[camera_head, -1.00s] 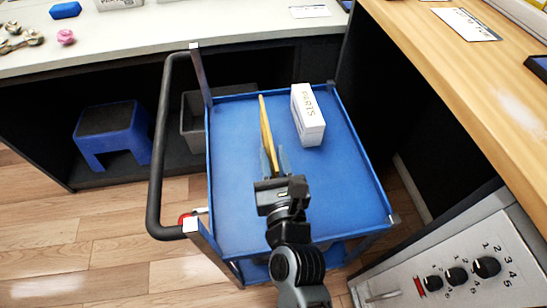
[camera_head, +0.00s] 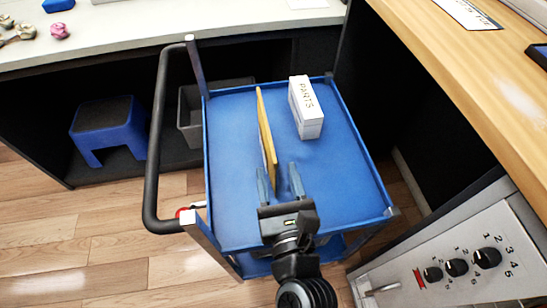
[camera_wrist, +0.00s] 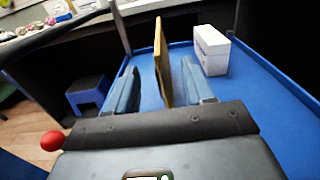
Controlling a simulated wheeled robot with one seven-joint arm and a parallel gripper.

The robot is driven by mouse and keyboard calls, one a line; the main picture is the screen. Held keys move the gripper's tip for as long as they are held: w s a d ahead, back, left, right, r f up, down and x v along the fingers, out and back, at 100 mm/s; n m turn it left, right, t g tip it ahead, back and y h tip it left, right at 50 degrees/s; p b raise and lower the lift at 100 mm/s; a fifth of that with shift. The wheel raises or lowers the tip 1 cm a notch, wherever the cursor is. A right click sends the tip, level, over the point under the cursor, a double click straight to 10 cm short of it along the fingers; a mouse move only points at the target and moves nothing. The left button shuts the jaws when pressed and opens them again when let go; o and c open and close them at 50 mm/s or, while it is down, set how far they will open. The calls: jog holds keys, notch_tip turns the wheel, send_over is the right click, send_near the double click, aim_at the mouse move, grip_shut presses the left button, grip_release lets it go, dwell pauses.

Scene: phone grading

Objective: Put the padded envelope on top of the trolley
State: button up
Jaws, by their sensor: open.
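The padded envelope (camera_head: 266,130) is a thin yellow-brown slab standing on its edge on the blue top tray of the trolley (camera_head: 232,215). In the wrist view the envelope (camera_wrist: 163,62) rises upright ahead of my gripper, its near end close to the gap between the fingers. My gripper (camera_head: 280,172) is open, with its two blue-grey fingers apart, over the near half of the tray. The fingers also show in the wrist view (camera_wrist: 160,82). I cannot tell whether either finger touches the envelope.
A white PARTS box (camera_head: 306,107) stands on the tray to the right of the envelope. The trolley's black handle (camera_head: 154,140) is at the left. A blue step stool (camera_head: 108,128) and a grey bin (camera_head: 190,115) sit under the counter. A wooden counter (camera_head: 460,80) borders the right.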

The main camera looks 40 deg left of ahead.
jog(key=v, duration=0.5)
jog(key=shift+s+d+b, duration=0.25)
jog(key=shift+b, duration=0.15)
jog(key=s+d+f+n+t+h, duration=0.15)
jog(key=d+n, duration=0.25)
jog(key=d, duration=0.4)
jog(key=s+d+n+t+h, duration=0.1)
jog(key=s+d+n+h, duration=0.2)
jog(key=d, duration=0.4)
jog(key=s+d+n+t+h, duration=0.1)
jog(key=s+d+n+h, duration=0.2)
jog(key=d, duration=0.5)
jog(key=s+d+r+n+h, duration=0.6)
jog(key=s+d+n, duration=0.5)
jog(key=n, duration=0.5)
jog(key=shift+s+d+r, duration=0.25)
jog(key=shift+s+r, duration=0.15)
jog(key=shift+r, duration=0.5)
